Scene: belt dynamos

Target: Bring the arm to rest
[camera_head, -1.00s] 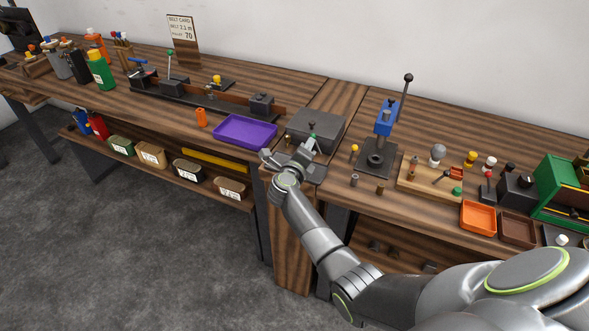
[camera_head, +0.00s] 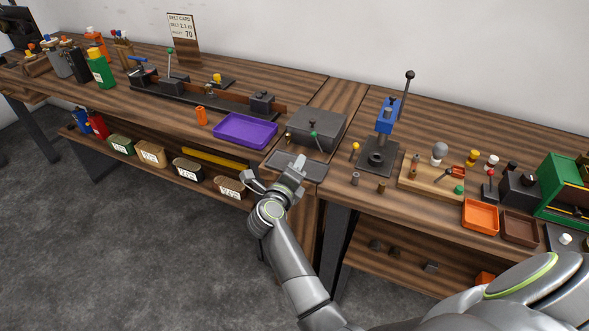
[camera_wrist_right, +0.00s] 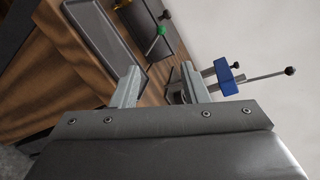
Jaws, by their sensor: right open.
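My right arm reaches in from the lower right of the head view. Its right gripper (camera_head: 276,174) is over the front edge of the bench, beside a flat dark tray (camera_head: 311,168). In the right wrist view the two fingers of the right gripper (camera_wrist_right: 158,88) stand wide apart with nothing between them. Beyond them are the dark tray (camera_wrist_right: 97,30), a green-knobbed lever (camera_wrist_right: 162,30) and the blue press (camera_wrist_right: 227,76). My left gripper is not in view.
A grey box (camera_head: 318,126) stands behind the dark tray. A purple tray (camera_head: 245,131) lies to its left, and the blue arbor press (camera_head: 385,125) stands to the right. Orange (camera_head: 480,216) and brown (camera_head: 519,228) trays lie further right. Open floor (camera_head: 130,250) is in front.

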